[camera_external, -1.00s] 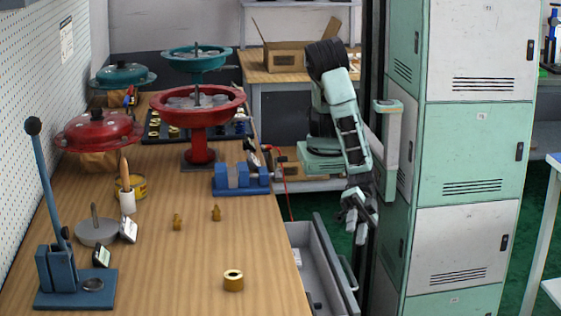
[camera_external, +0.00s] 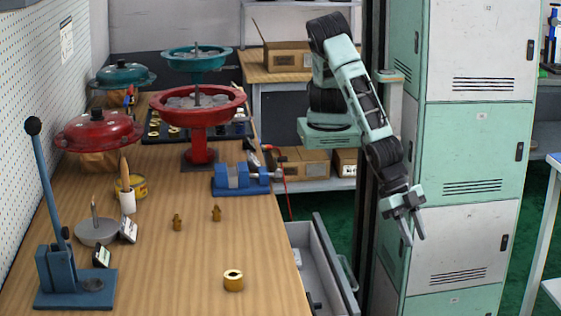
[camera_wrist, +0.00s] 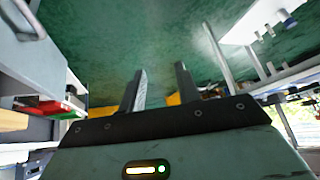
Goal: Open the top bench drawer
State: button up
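The top bench drawer (camera_external: 318,262) stands pulled out from the right side of the wooden bench (camera_external: 200,262). Its grey front carries a bar handle (camera_external: 349,274), and some small items show inside. My gripper (camera_external: 417,238) is to the right of the drawer and higher, in front of the lockers, apart from the handle. Its two fingers point down and stand apart with nothing between them. In the wrist view my gripper (camera_wrist: 160,85) also shows its two fingers spread and empty over green floor. A pale drawer-like part with a handle (camera_wrist: 27,18) shows there at the upper left.
Tall green and white lockers (camera_external: 475,140) stand right behind my gripper. A blue vise (camera_external: 241,178), brass parts (camera_external: 233,280) and a red bowl stand (camera_external: 198,145) are on the bench. Open green floor (camera_wrist: 165,40) lies beyond my fingers in the wrist view.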

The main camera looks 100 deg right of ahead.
jog(key=w+d+r+m+t+h+p, duration=0.2)
jog(key=w+r+m+t+h+p, duration=0.3)
jog(key=w+r, duration=0.45)
jog(key=shift+t+h, duration=0.4)
jog(key=w+f+b, duration=0.1)
jog(key=f+b, duration=0.2)
jog(key=f, duration=0.3)
jog(key=w+f+b, duration=0.2)
jog(key=f+b, duration=0.2)
jog(key=f, duration=0.2)
jog(key=w+f+b, duration=0.1)
jog(key=f+b, duration=0.3)
jog(key=f, duration=0.2)
jog(key=shift+w+d+f, duration=0.1)
jog(key=shift+w+d, duration=0.05)
jog(key=shift+w, duration=0.2)
